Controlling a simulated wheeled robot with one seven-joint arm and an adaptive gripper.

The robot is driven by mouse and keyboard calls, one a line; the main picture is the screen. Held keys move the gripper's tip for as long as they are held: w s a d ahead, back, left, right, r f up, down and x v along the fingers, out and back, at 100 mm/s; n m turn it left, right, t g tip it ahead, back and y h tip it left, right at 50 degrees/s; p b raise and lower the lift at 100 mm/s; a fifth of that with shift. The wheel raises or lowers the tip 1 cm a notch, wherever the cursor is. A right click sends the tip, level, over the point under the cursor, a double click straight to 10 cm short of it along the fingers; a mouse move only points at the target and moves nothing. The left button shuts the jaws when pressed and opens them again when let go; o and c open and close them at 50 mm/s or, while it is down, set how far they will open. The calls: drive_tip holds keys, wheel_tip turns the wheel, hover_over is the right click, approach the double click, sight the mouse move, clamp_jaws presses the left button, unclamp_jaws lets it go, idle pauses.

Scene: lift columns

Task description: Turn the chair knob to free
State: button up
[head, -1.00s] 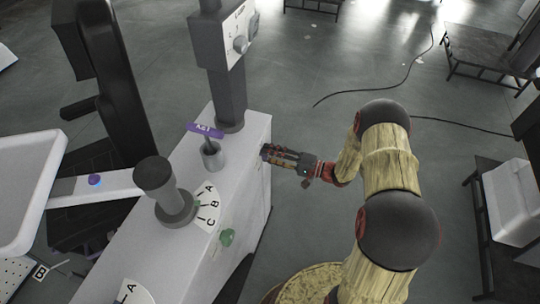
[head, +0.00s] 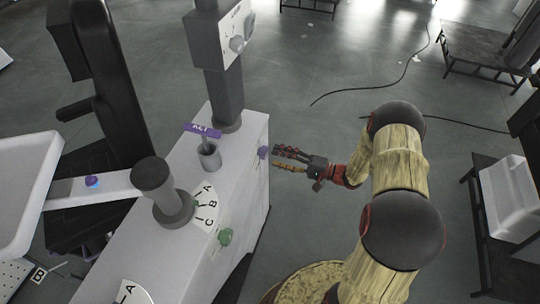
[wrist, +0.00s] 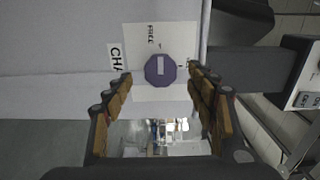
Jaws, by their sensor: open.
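The chair knob (wrist: 160,70) is a purple octagonal knob with a pale bar across its face, on a white plate on the cabinet's side. The plate reads "FREE", and a partly hidden label beside it starts with "CHA". In the head view the knob (head: 263,152) sticks out from the cabinet's right side. My gripper (head: 277,159) is open and empty, just right of the knob and apart from it. In the wrist view my gripper's fingers (wrist: 160,82) are spread, one on each side of the knob.
The white cabinet (head: 140,243) carries a grey lever with an A-B-C dial (head: 207,209), a purple-tagged switch (head: 209,152) and a column with another knob (head: 237,44). A green knob (head: 225,237) sits on the same side. Open floor lies to the right, with a cable.

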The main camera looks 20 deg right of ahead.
drive_tip(key=v, duration=0.7)
drive_tip(key=shift+s, duration=0.1)
